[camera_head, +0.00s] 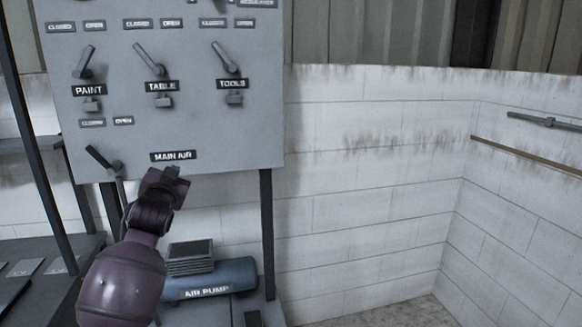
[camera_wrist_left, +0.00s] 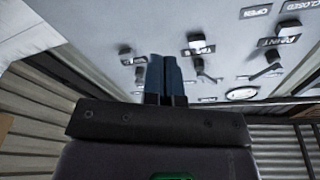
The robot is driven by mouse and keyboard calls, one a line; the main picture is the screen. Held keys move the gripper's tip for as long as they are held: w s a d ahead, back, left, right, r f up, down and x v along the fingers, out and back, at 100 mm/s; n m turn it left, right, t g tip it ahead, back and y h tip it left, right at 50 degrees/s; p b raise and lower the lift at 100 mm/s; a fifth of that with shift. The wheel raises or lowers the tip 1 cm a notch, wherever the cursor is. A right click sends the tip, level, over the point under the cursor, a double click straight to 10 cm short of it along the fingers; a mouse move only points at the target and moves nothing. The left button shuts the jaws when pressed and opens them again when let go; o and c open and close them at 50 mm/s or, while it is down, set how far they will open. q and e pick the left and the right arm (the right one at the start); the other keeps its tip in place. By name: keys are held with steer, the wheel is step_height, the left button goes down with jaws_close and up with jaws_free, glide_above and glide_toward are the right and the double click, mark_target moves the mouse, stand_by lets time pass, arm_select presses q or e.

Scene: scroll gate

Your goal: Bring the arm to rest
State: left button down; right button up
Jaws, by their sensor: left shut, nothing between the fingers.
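My left arm comes in from the lower left in the head view. Its left gripper (camera_head: 178,175) is in front of the lower edge of the grey valve panel (camera_head: 210,130), just below the MAIN AIR label (camera_head: 173,156). In the left wrist view its two dark blue fingers (camera_wrist_left: 164,78) lie side by side, shut and empty, and point toward the panel. The main air lever (camera_head: 100,157) has a black handle tilted up to the left. It is left of the gripper, and I see no contact. My right gripper is in neither view.
PAINT (camera_head: 84,62), TABLE (camera_head: 149,60) and TOOLS (camera_head: 225,58) levers stick out of the panel above the gripper. A blue air pump (camera_head: 220,279) stands below. A dark shelf (camera_head: 50,250) is at the left. Open room lies right of the panel, before the white block wall (camera_head: 370,190).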

arm_select(q)
steer(key=s+d+f+n+g+h, duration=0.1)
steer(key=s+f+h, duration=0.1)
steer(key=s+f, duration=0.85)
steer(key=s+d+f+g+h, duration=0.1)
steer(key=s+d+f, duration=0.1)
steer(key=s+f, duration=0.8)
steer(key=s+a+f+n+g, duration=0.2)
steer(key=s+f+g, duration=0.3)
steer(key=s+f, duration=1.6)
steer(key=shift+s+a+f+g+y, duration=0.15)
steer(key=shift+s+f+g+y, duration=0.2)
steer(key=shift+f+y, duration=0.1)
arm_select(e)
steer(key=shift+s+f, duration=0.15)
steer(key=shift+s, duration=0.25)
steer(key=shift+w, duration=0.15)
